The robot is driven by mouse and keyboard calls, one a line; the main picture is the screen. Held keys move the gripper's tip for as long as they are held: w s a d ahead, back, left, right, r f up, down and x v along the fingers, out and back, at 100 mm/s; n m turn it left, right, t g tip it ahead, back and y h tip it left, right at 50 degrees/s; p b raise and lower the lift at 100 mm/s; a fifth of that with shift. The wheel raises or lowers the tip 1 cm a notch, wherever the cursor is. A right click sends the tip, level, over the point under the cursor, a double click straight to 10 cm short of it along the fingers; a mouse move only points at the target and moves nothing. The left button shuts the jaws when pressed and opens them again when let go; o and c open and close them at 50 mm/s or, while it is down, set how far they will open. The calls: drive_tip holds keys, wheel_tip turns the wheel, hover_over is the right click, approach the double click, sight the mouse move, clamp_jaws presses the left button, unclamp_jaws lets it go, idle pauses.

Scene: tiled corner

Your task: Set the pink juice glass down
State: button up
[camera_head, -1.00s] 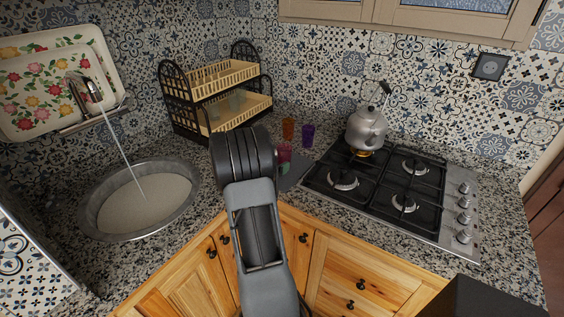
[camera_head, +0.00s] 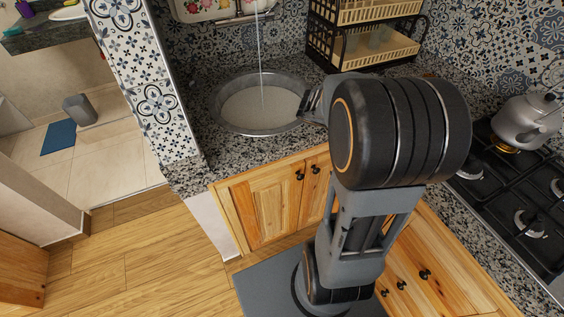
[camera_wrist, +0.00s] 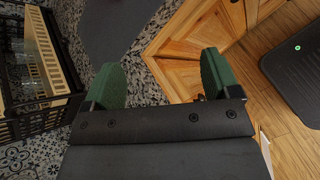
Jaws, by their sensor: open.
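The pink juice glass shows in neither view now. In the head view my arm covers the part of the counter between the rack and the stove. In the wrist view my gripper (camera_wrist: 162,78) is open, its two green fingers apart with nothing between them. It hangs over the counter's front edge, with wooden cabinet fronts (camera_wrist: 194,43) and granite below.
A black and cream dish rack (camera_head: 375,45) stands at the back; its side also shows close at left in the wrist view (camera_wrist: 52,55). A round sink (camera_head: 225,124) with running water is left of my arm. A kettle (camera_head: 528,120) sits on the stove (camera_head: 515,185) at right.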

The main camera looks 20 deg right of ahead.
drive_tip(key=s+a+m+t+y, duration=0.1)
drive_tip(key=a+m+y, duration=0.2)
drive_tip(key=a, duration=0.5)
drive_tip(key=s+a+r+m+t+y, duration=0.1)
drive_tip(key=a+m+t+y, duration=0.1)
drive_tip(key=a, duration=0.7)
drive_tip(key=s+a+r+m+t+y, duration=0.1)
drive_tip(key=a+m+y, duration=0.3)
drive_tip(key=a, duration=0.4)
drive_tip(key=shift+s+a+t+y, duration=0.4)
drive_tip(key=shift+s+t+y, duration=0.1)
drive_tip(key=shift+y, duration=0.2)
